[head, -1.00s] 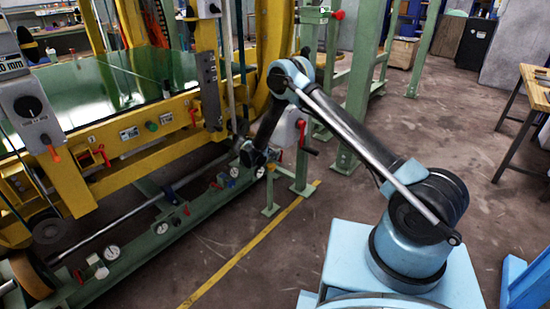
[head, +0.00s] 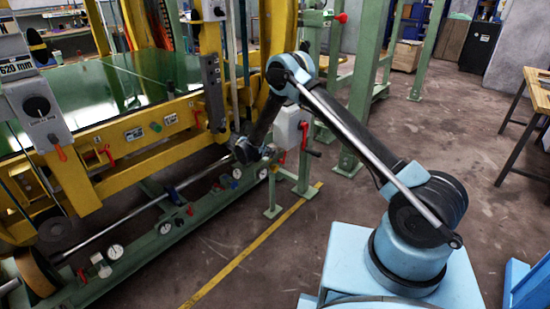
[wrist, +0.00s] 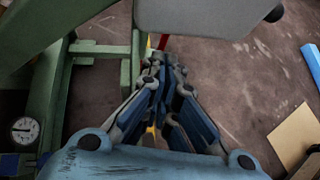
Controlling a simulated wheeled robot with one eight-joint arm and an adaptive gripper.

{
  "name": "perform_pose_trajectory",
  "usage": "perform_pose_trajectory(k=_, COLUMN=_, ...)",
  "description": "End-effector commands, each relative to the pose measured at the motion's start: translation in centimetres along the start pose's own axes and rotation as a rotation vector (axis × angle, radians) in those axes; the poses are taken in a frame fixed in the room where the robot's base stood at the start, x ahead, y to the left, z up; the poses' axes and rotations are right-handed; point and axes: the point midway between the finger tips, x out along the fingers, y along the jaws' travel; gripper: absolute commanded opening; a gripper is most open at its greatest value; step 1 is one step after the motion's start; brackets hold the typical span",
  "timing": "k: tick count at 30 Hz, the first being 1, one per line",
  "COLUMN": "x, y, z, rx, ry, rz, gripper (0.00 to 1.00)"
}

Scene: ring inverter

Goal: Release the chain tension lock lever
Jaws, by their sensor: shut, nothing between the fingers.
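Several red levers show, and I cannot tell for sure which is the chain tension lock lever. The nearest to my gripper is a red lever (head: 304,135) on the right side of a pale grey box (head: 289,127) on a green post. In the wrist view, part of a red lever (wrist: 163,41) shows below the grey box (wrist: 205,15), just beyond the fingertips. My gripper (wrist: 163,68) is shut and empty, pointing towards that lever. Contact cannot be made out. In the head view my gripper (head: 268,151) is small and dark, left of and below the box.
The yellow frame (head: 150,150) and a green rail with gauges (head: 165,228) stand at left. A green upright (head: 364,80) stands behind.

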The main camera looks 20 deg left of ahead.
Motion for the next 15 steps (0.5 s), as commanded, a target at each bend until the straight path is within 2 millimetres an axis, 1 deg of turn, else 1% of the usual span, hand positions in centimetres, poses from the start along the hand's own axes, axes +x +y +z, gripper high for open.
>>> perform_pose_trajectory(k=1, x=-1.4, y=0.1, z=0.0, rx=-0.003, ry=0.000, rz=0.004, gripper=0.00)
perform_pose_trajectory(k=6, x=-4.5, y=0.2, z=0.5, rx=-0.004, ry=0.000, rz=0.006, gripper=0.00)
perform_pose_trajectory(k=9, x=-5.8, y=0.3, z=0.7, rx=-0.004, ry=0.000, rz=0.005, gripper=0.00)
perform_pose_trajectory(k=15, x=-7.3, y=0.3, z=0.9, rx=-0.003, ry=0.000, rz=0.005, gripper=0.00)
